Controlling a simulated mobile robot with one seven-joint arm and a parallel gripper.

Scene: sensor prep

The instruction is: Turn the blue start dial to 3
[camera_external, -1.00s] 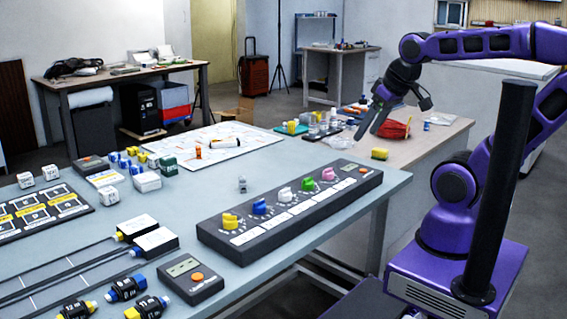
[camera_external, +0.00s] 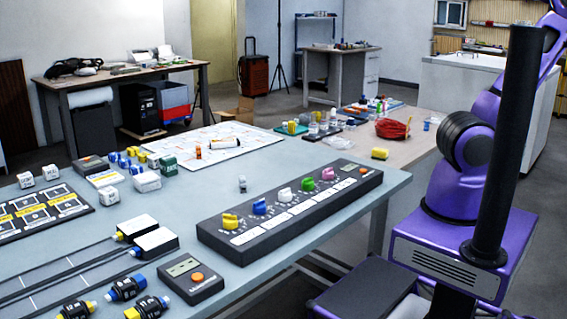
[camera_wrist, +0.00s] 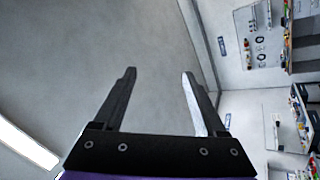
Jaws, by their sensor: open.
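A long dark dial panel (camera_external: 222,238) lies on the grey table's right part in the external view. The blue dial (camera_external: 260,207) sits second from the left on it, between a yellow dial (camera_external: 231,221) and a white dial (camera_external: 285,195). Green and pink dials follow to the right. The number the blue dial points to is too small to read. My gripper (camera_wrist: 158,75) shows in the wrist view, its two fingers apart with nothing between them. It is out of the external view, and the wrist view shows only walls and shelves, not the panel.
A handheld meter with an orange button (camera_external: 190,280) lies in front of the panel. A small grey piece (camera_external: 242,184) stands behind it. A white board (camera_external: 221,143), cubes and cables lie further left. A yellow block (camera_external: 379,153) and red bundle (camera_external: 392,129) sit on the side bench.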

